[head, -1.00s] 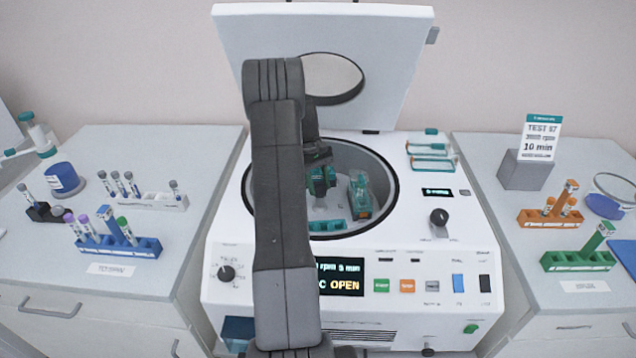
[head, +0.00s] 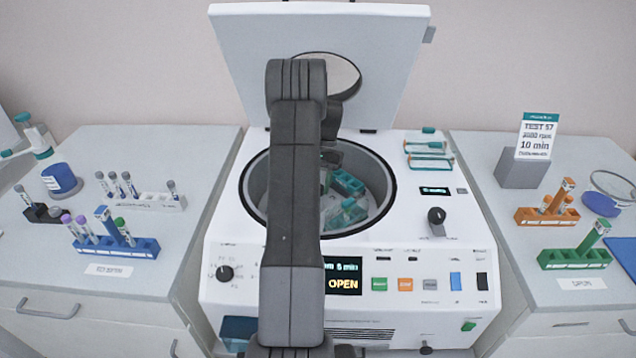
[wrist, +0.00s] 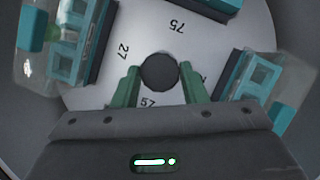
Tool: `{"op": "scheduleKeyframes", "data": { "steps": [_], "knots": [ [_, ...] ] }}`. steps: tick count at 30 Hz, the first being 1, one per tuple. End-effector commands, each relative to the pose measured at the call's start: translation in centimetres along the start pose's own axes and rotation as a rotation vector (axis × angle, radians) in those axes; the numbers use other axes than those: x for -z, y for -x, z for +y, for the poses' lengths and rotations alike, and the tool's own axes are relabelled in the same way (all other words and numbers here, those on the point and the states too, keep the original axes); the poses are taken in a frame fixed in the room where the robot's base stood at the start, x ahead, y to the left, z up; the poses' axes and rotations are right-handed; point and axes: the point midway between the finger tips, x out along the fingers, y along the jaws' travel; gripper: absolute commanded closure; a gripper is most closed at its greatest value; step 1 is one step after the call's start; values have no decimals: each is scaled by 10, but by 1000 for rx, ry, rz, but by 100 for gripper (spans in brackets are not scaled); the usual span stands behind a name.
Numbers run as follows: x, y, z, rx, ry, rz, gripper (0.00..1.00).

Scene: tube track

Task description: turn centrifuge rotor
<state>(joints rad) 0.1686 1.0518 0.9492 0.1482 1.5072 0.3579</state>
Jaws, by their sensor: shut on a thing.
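The centrifuge rotor is a light grey disc (wrist: 210,28) with printed numbers such as 75, 27 and 57. A round dark hub (wrist: 159,73) stands at its centre. In the wrist view my gripper (wrist: 159,86) has its two green fingers closed on either side of the hub. Teal buckets, some with clear covers, sit around the rotor, at left (wrist: 72,40) and right (wrist: 262,88). In the head view the open bowl shows teal buckets at the back (head: 347,183) and front (head: 350,214). My arm hides the hub, my gripper and the bowl's left part there.
The centrifuge lid (head: 395,70) stands open behind the bowl. The display (head: 343,275) reads OPEN. Tube racks stand on the left bench, including a blue one (head: 140,248), and on the right bench, orange (head: 535,216) and green (head: 575,260). Clear covers (head: 430,155) lie on the centrifuge top.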

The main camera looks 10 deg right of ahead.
Motion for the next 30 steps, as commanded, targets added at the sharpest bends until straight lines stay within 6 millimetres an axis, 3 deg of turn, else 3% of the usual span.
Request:
{"op": "scheduleKeyframes", "data": {
  "steps": [18, 30],
  "knots": [
    [-1, 0, 4, 211, -507, 1, 100],
    [-2, 0, 5, 281, -675, 2, 100]
  ]
}}
